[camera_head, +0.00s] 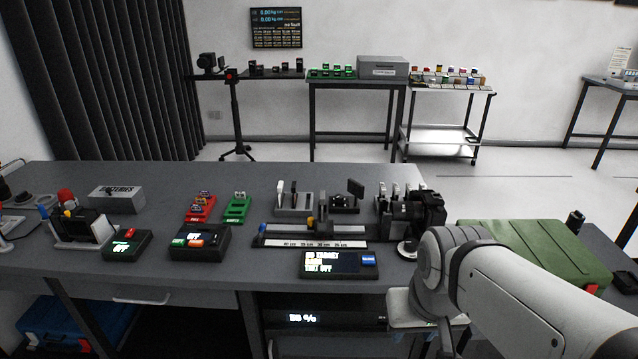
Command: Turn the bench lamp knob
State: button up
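A dark panel (325,319) under the front edge of the bench has a lit readout with a percent sign; the digits are too blurred to read surely. No bench lamp knob can be made out. My white arm comes in from the lower right, and its wrist lies in front of the bench, just right of the panel. The wrist covers whatever is behind it. My gripper's fingers cannot be made out there, so their opening and any contact are hidden.
Smaller boxes reading OFF stand left. A drawer handle (140,299) juts from the bench front.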

aim_at(339, 198)
jog(key=z, duration=0.15)
jog(key=i, duration=0.9)
jog(key=u, duration=0.05)
